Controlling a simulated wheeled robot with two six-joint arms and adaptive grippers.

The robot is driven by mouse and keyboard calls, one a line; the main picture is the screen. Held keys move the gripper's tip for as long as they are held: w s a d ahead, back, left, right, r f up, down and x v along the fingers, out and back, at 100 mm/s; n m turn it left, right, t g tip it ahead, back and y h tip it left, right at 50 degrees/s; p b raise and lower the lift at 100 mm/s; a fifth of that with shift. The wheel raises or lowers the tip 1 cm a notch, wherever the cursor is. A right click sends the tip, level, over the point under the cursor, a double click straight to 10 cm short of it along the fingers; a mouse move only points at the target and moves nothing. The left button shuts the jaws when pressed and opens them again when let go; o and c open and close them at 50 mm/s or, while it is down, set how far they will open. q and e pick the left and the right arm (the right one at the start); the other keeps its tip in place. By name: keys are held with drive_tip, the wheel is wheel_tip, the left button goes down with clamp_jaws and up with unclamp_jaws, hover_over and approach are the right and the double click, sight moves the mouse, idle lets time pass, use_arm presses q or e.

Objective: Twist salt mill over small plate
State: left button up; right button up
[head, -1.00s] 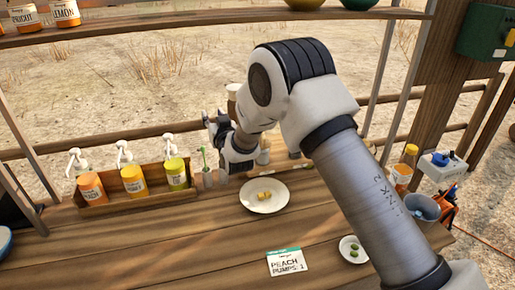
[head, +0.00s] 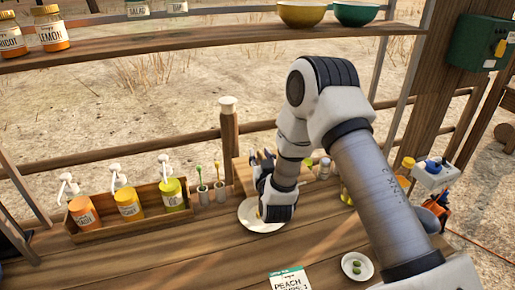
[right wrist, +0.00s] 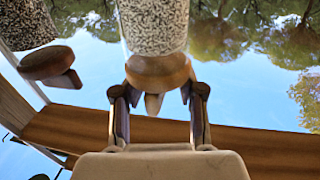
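In the right wrist view, a speckled mill (right wrist: 155,30) with a round wooden knob (right wrist: 158,73) lies straight ahead. My right gripper (right wrist: 159,92) is open, with its fingers on either side of the knob; firm contact is not visible. A second, darker speckled mill (right wrist: 25,25) with a wooden knob is at upper left. No label shows which is salt. In the head view, my right gripper (head: 263,157) is behind the small white plate (head: 246,214), and my wrist covers much of it. The mills cannot be made out there. My left gripper is not in view.
Pump bottles (head: 129,203) stand in a wooden rack (head: 150,224) at left, beside small cups (head: 212,193). A shelf (head: 200,38) crosses above. The front left counter is clear.

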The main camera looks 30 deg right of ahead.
drive_tip(key=shift+s, duration=0.35)
drive_tip(key=shift+s+a+r, duration=0.1)
drive_tip(key=shift+a+r, duration=0.05)
clamp_jaws()
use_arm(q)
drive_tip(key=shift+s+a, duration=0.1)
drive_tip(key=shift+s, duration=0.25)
